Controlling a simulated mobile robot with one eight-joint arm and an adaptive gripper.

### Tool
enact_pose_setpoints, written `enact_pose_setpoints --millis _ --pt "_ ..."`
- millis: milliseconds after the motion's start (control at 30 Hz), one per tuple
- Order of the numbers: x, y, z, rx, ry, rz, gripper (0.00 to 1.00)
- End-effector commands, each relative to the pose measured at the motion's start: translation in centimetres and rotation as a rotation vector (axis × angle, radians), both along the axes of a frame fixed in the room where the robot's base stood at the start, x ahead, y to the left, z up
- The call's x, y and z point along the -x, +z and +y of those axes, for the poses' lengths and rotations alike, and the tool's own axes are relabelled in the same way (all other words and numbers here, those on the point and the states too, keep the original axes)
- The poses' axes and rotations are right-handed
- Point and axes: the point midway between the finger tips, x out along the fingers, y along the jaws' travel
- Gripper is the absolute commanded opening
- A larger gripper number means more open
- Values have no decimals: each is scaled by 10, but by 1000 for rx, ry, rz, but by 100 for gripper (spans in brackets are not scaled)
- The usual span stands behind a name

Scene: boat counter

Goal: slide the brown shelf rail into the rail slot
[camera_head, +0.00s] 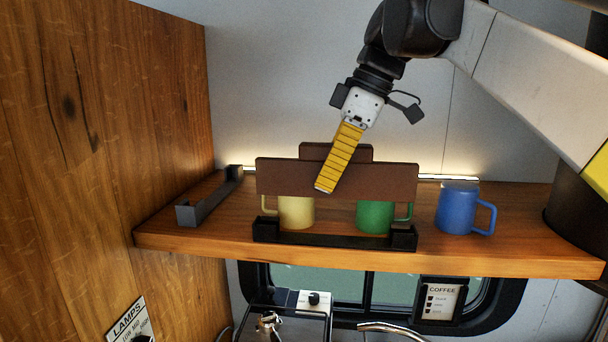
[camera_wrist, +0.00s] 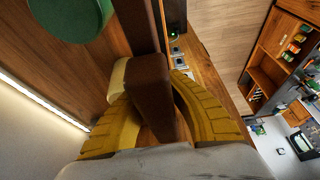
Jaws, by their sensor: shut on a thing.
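The brown shelf rail (camera_head: 388,180) is a long flat board with a raised grip block in the middle. In the head view it hangs roughly level above the shelf's front edge, in front of the mugs. The black rail slot (camera_head: 335,239) lies along the shelf's front edge, with a short upright post at each end. A gap shows between the rail's lower edge and the slot. My gripper (camera_head: 326,187) has yellow ribbed fingers and is shut on the rail's block. In the wrist view the fingers lie on both sides of the brown block (camera_wrist: 150,90).
A yellow mug (camera_head: 296,213) and a green mug (camera_head: 374,218) stand behind the slot. A blue mug (camera_head: 458,210) stands to their right. A grey bracket (camera_head: 212,199) is at the wooden shelf's (camera_head: 510,252) left end, beside the wood wall (camera_head: 105,110).

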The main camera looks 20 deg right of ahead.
Motion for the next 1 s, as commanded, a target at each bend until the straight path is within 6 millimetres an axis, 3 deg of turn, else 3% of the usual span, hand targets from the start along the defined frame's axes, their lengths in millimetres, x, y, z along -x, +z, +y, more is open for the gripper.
enact_pose_setpoints --millis 400,1000 --pt "0 -40 0 0 0 0 0" --pt "0 -42 0 0 0 0 0"
